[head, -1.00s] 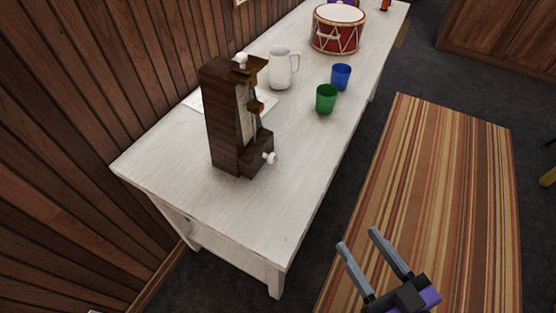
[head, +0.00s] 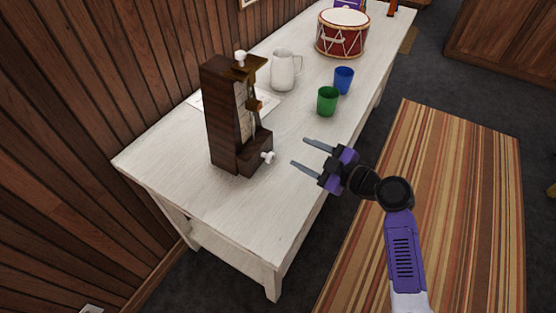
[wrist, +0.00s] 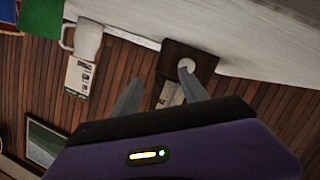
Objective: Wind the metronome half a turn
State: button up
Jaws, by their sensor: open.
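The metronome (head: 225,120) is a dark brown wooden case standing upright on the white table, with brass-coloured parts and a white knob on top. A white winding key (head: 268,157) sticks out low on its right side. In the wrist view the metronome (wrist: 196,58) appears upside down, with a round white knob, likely the key (wrist: 187,65), partly behind a fingertip. My gripper (head: 298,154) is open and empty, right of the key with its fingers pointing at it. A gap shows between fingertips and key in the head view.
The white table (head: 200,200) also holds a white pitcher (head: 284,70), a green cup (head: 328,101), a blue cup (head: 344,80) and a red drum (head: 342,33) farther back. A paper sheet lies behind the metronome. The near tabletop is clear. A wood-panelled wall stands at left.

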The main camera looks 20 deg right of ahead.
aim_at(273, 158)
jog(key=s+a+n+y, duration=0.1)
jog(key=a+f+n+g, duration=0.1)
jog(key=n, duration=0.1)
jog(key=shift+s+a+f+y, duration=0.15)
jog(key=shift+s+a+y, duration=0.2)
jog(key=shift+s+y, duration=0.05)
jog(key=shift+s+a+n, duration=0.1)
jog(key=shift+a+n, duration=0.1)
jog(key=shift+n, duration=0.4)
jog(key=shift+w+a+f, duration=0.15)
jog(key=shift+w+a, duration=0.1)
jog(key=shift+w, duration=0.2)
jog(key=p+x, duration=0.1)
jog(key=x, duration=0.5)
jog(key=shift+w+a+f, duration=0.2)
jog(key=shift+w, duration=0.1)
jog(key=shift+c, duration=0.2)
grip_shut()
